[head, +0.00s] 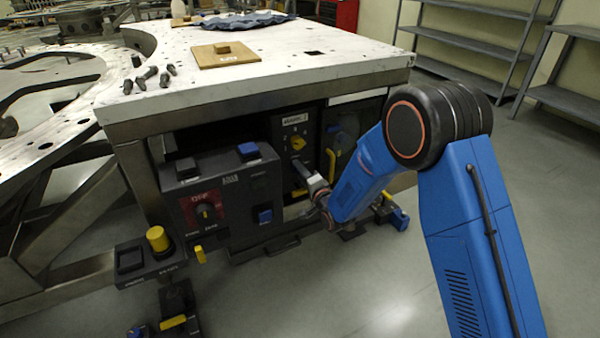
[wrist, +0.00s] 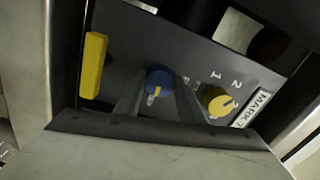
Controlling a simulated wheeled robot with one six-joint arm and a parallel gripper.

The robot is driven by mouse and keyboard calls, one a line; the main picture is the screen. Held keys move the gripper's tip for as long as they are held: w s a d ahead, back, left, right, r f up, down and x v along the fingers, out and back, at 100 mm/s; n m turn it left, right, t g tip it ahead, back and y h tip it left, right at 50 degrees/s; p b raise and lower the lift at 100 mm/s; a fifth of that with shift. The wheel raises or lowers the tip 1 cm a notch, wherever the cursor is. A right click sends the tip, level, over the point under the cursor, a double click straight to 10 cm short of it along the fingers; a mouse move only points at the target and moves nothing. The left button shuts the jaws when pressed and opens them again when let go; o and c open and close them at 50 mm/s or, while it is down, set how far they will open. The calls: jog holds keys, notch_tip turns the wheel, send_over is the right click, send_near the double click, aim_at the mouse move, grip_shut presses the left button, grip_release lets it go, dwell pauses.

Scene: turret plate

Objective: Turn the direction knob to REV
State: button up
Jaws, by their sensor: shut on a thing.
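In the wrist view a blue round knob (wrist: 158,77) with a pale pointer mark sits on a dark panel face. My gripper (wrist: 157,90) has one finger on each side of it and is shut on it. The pointer mark faces toward the bottom of the picture. No FWD or REV lettering is readable around this knob, so I cannot tell its setting. In the head view my gripper (head: 301,171) reaches the dark panel (head: 292,125) under the table, below a yellow knob (head: 297,143). The blue knob is hidden there.
A yellow knob (wrist: 218,102) marked 1 and 2 sits close right of my fingers. A yellow bar (wrist: 93,66) is on the left. A control box (head: 238,180) with a red OFF plate stands left of my gripper. The tabletop (head: 300,65) overhangs the panel.

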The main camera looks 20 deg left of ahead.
jog(key=shift+m, duration=0.5)
jog(key=shift+f, duration=0.1)
jog(key=o, duration=1)
jog(key=shift+o, duration=0.2)
jog(key=shift+d, duration=0.15)
jog(key=v, duration=1.7)
jog(key=shift+d, duration=0.15)
